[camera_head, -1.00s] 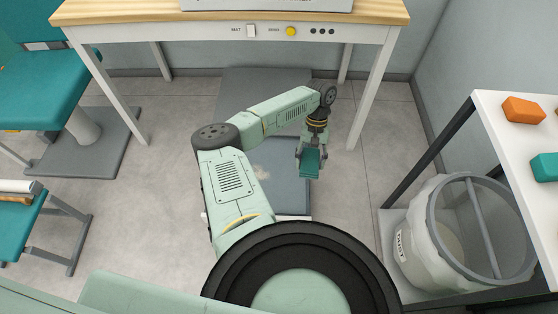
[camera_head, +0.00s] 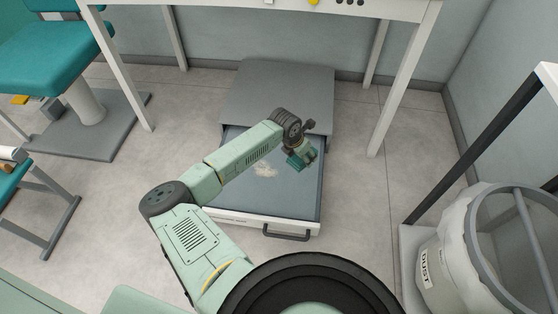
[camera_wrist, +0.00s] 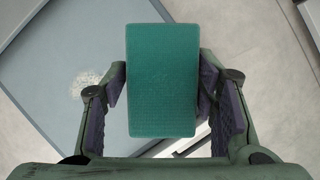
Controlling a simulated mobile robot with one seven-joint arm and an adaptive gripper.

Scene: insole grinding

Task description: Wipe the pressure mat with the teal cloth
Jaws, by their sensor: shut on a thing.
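My gripper (camera_head: 299,160) is shut on the teal cloth (camera_head: 296,161), a folded block. In the wrist view the cloth (camera_wrist: 162,80) sits between the two fingers (camera_wrist: 163,95). The pressure mat (camera_head: 300,195) is a blue-grey panel in a pulled-out drawer-like tray on the floor. It also fills the upper left of the wrist view (camera_wrist: 60,50). A pale dusty patch (camera_head: 265,170) lies on the mat, left of the cloth; it also shows in the wrist view (camera_wrist: 90,85). The cloth is over the right part of the mat; whether it touches cannot be told.
The tray's front has a dark handle (camera_head: 287,236). A grey housing (camera_head: 278,95) stands behind the mat, under a white-legged table (camera_head: 400,90). A dust bin (camera_head: 455,250) stands at the right. A teal chair (camera_head: 45,50) is at the left. Floor beside the mat is clear.

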